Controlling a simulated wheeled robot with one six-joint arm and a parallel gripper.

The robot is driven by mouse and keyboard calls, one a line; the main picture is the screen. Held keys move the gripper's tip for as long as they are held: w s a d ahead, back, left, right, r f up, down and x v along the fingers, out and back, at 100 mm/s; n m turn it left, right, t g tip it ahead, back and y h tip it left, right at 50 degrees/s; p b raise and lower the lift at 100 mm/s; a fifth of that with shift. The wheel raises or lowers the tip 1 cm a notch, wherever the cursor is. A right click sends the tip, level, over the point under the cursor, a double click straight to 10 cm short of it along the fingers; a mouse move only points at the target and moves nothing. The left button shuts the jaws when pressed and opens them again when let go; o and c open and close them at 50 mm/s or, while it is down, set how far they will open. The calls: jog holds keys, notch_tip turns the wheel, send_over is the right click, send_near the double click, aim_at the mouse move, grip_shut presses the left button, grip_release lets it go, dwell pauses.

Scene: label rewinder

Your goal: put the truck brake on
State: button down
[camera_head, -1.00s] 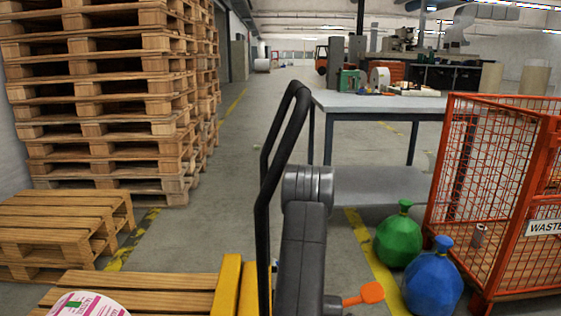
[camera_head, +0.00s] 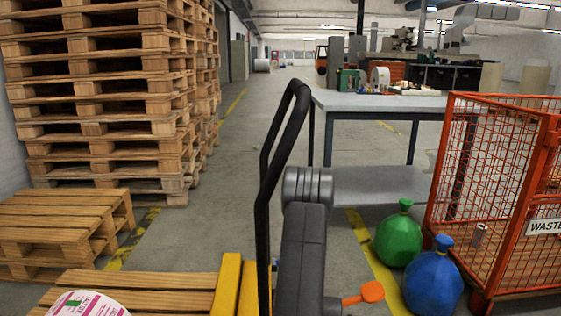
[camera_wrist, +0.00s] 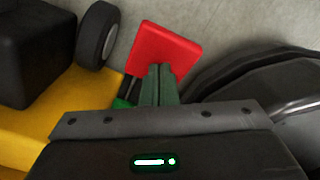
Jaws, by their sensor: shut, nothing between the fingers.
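The yellow pallet truck (camera_head: 230,284) stands in front of me with its black handle (camera_head: 264,190) upright, and part of its yellow body (camera_wrist: 75,95) and a black wheel (camera_wrist: 97,35) show in the wrist view. A flat red pedal (camera_wrist: 164,52) is beside the wheel. My gripper (camera_wrist: 160,70) is shut and empty, its fingertips overlapping the pedal's lower edge in the wrist view. I cannot tell whether they touch it. In the head view my arm hides the gripper. An orange paddle (camera_head: 372,291) sticks out right of my arm, its mount hidden.
A wooden pallet (camera_head: 150,290) with a white and pink roll (camera_head: 88,304) lies by the truck. Pallet stacks (camera_head: 105,100) stand left. Green (camera_head: 399,238) and blue (camera_head: 433,282) bags and an orange wire cage (camera_head: 490,190) stand right. A grey table (camera_head: 380,102) is behind.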

jog(key=shift+f, duration=1.9)
jog(key=shift+r, duration=0.1)
notch_tip(320, 180, up, 9)
jog(key=p, duration=0.5)
notch_tip(320, 180, down, 9)
jog(key=b, duration=0.5)
jog(key=shift+b, duration=0.35)
jog(key=shift+r, duration=0.25)
